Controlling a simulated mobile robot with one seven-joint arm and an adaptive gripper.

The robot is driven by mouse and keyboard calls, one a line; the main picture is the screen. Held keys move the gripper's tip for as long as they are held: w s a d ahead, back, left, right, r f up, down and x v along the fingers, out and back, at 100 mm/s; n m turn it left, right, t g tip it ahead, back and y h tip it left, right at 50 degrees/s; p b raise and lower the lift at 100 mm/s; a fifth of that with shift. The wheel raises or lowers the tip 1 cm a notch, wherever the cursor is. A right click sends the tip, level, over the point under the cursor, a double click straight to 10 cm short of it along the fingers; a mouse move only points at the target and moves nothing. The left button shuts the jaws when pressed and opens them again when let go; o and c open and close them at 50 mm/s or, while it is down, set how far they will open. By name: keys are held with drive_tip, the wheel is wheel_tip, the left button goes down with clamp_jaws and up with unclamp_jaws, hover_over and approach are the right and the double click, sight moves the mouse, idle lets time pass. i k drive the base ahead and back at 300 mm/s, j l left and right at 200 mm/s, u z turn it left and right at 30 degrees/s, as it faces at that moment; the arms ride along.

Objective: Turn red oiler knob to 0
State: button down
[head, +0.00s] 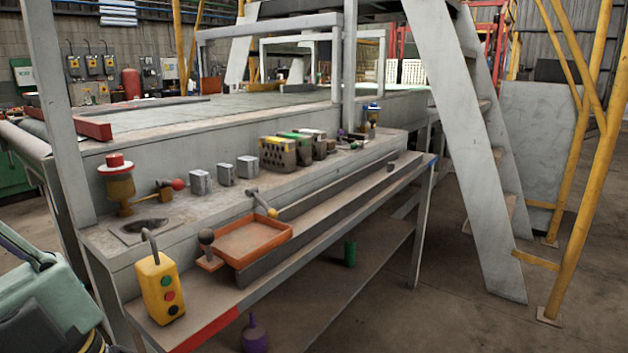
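The red oiler knob (115,160) sits on top of a brass oiler (119,188) at the left end of the workbench ledge. The knob has a white band beneath its red cap. Any dial marks or numbers on it are too small to read, so its setting cannot be told. The oiler stands upright beside a dark round opening in the ledge. Part of my arm shows at the lower left edge, well apart from the oiler. My gripper's fingers are not in view.
A red ball-ended lever (177,184) sits just right of the oiler. A yellow push-button box (159,287) stands in front. Grey boxes (226,173), an orange tray (251,240) and a second oiler with a blue top (372,110) are further right. A grey post (57,110) rises left of the oiler.

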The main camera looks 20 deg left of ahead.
sight(116, 160)
drive_tip(key=u, duration=1.3)
